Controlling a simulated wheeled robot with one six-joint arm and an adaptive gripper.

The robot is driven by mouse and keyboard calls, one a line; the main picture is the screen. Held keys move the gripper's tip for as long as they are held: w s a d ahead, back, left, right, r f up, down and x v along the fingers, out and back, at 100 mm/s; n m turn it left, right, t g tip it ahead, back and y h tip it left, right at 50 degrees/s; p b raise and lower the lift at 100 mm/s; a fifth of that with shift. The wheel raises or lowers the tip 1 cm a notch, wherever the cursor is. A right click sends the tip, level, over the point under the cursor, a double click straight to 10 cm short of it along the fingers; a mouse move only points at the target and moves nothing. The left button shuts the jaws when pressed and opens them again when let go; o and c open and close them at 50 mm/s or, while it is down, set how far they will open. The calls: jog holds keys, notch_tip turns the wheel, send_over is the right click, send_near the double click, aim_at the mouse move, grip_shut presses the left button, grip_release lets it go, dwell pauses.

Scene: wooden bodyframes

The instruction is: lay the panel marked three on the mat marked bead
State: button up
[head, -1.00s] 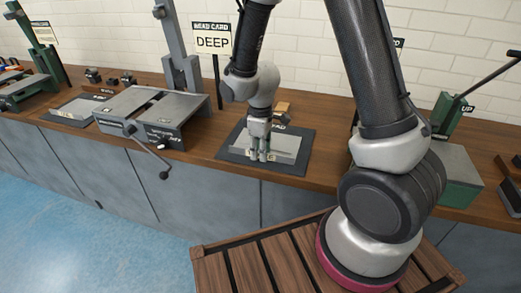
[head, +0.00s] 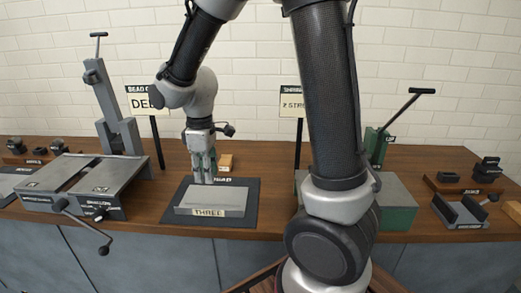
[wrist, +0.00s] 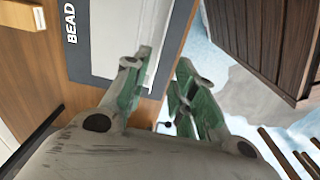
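The panel marked THREE (head: 212,203) is a flat light-grey slab with a cream label on its front edge. It lies flat on the dark mat (head: 248,208) on the bench.
A small orange-brown block (head: 226,161) sits behind the mat. A grey clamp table with a crank (head: 85,188) stands to the left. A green lever machine (head: 385,200) is to the right, partly behind my arm. A sign post (head: 155,125) stands behind.

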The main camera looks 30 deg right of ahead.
jog(key=s+d+r+m+t, duration=0.2)
jog(key=s+d+r+m, duration=0.3)
jog(key=s+d+r, duration=0.2)
jog(key=s+d+r+m+t, duration=0.1)
jog(key=s+d+r+m, duration=0.4)
jog(key=s, duration=0.6)
notch_tip(320, 180, up, 2)
jog(key=shift+s+d+r+t, duration=0.15)
jog(key=shift+s+d+t, duration=0.2)
jog(key=shift+d, duration=0.75)
